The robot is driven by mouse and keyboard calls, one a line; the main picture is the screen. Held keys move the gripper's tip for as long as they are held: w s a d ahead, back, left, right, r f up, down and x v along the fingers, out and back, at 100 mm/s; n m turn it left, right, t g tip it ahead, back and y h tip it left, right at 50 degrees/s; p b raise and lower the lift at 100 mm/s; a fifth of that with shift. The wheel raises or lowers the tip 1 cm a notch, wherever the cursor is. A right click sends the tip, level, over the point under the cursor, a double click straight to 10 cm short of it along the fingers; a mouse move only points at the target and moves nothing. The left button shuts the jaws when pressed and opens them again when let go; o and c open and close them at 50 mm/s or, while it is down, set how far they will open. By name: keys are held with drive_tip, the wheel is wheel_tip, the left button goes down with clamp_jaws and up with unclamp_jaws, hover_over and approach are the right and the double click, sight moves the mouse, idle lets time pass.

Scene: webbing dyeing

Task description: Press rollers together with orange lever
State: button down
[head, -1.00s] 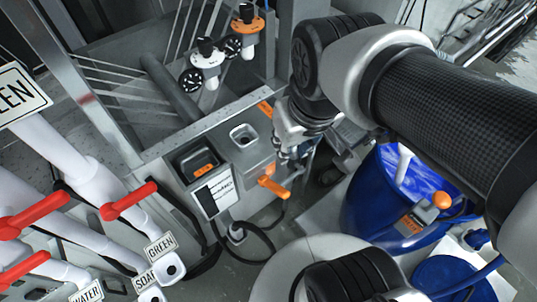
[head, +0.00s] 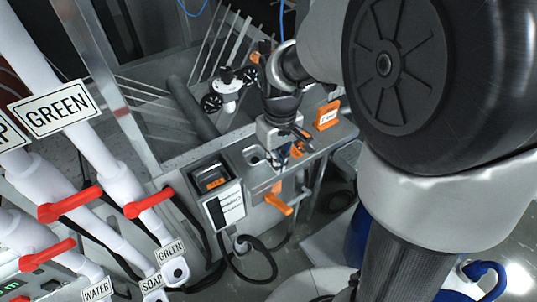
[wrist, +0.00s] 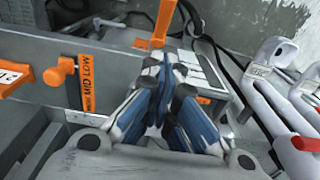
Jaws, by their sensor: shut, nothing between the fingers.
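An orange lever handle (head: 279,204) sticks out from the front of the grey machine in the head view. It also shows at the top of the wrist view (wrist: 162,20), beyond my fingertips. A second orange lever (wrist: 62,70) stands beside an orange "MID LOW" scale (wrist: 87,78), left of my fingers. My gripper (wrist: 163,78) is shut and empty, above the machine's top; it also shows in the head view (head: 300,140). No contact with either lever is visible. A long grey roller (head: 190,105) lies behind the machine; how the rollers meet cannot be seen.
A white-and-black knob unit (head: 228,90) stands behind the machine. An orange label plate (head: 327,114) is on its right. White pipes with red valve handles (head: 150,202) fill the left. A black cable (head: 262,262) hangs in front. A blue barrel (head: 357,235) is partly hidden at right.

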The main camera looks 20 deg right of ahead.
drive_tip(key=shift+f, duration=0.1)
drive_tip(key=b, duration=0.3)
hover_over(278, 202)
drive_tip(key=w, duration=0.2)
drive_tip(key=f, duration=0.9)
drive_tip(key=shift+s+a+f, duration=0.1)
drive_tip(key=shift+a, duration=0.2)
drive_tip(key=f, duration=0.1)
drive_tip(key=s+f, duration=0.1)
drive_tip(key=f, duration=0.1)
drive_tip(key=shift+s+d+f+b, duration=0.1)
drive_tip(key=shift+s+d+b, duration=0.1)
drive_tip(key=shift+d+b, duration=0.1)
drive_tip(key=shift+s+f, duration=0.3)
drive_tip(key=shift+f, duration=0.1)
drive_tip(key=shift+f+b, duration=0.15)
drive_tip(key=shift+b, duration=0.25)
